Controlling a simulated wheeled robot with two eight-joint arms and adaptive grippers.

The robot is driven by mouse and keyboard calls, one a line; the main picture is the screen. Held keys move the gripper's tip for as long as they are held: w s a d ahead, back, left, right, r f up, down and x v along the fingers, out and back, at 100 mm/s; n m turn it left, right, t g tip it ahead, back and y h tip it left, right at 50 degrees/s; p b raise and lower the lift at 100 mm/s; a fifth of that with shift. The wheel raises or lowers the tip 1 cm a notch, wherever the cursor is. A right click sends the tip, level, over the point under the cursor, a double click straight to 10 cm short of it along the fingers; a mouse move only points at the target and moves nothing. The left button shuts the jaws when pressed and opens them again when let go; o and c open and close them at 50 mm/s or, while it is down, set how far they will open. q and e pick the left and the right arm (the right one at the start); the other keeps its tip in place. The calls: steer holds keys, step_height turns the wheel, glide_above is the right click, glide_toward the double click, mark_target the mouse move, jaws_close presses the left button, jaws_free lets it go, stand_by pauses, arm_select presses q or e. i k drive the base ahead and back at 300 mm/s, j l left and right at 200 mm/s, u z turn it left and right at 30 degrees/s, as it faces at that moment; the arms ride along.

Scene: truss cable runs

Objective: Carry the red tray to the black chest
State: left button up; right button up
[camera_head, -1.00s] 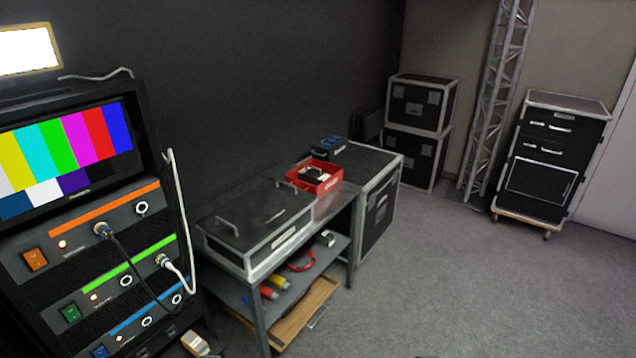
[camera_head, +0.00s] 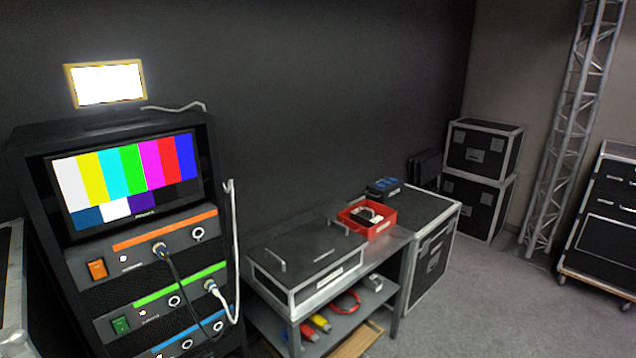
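The red tray (camera_head: 382,229) sits on the right end of a grey metal table (camera_head: 401,242), with a dark and white item inside it. Several black chests with silver edges are in view, and I cannot tell which one the task means. One flat black case (camera_head: 311,282) with handles lies on the table left of the tray. A taller black chest (camera_head: 436,260) stands just right of the table. Two black chests (camera_head: 477,208) are stacked in the back corner. A black drawer chest on wheels (camera_head: 606,247) stands at the right edge, partly cut off.
An equipment rack (camera_head: 82,274) with a colour-bar screen and plugged cables fills the left. A blue and black item (camera_head: 384,187) lies on the taller chest. A silver truss tower (camera_head: 568,130) stands at the right. The grey floor (camera_head: 500,310) at front right is clear.

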mark_target(419, 209)
steer(key=i+l+u, duration=0.25)
steer(key=u, duration=0.2)
steer(key=i+l+u, duration=0.2)
steer(key=l+u, duration=0.2)
steer(key=l, duration=0.15)
steer(key=i+l+u, duration=0.1)
steer(key=l, duration=0.35)
steer(key=i+l+u, duration=0.1)
steer(key=l, duration=0.4)
steer(key=i+l, duration=0.25)
steer(key=l, duration=0.25)
steer(key=i+l+u, duration=0.15)
steer(key=l, duration=0.3)
steer(key=i+l+u, duration=0.1)
steer(key=l, duration=0.4)
steer(key=l+u, duration=0.1)
steer(key=l, duration=0.4)
steer(key=i+l, duration=0.1)
steer(key=l, duration=0.8)
steer(key=i+l, duration=0.15)
steer(key=l, duration=0.25)
steer(key=i+l, duration=0.1)
steer(key=l, duration=0.35)
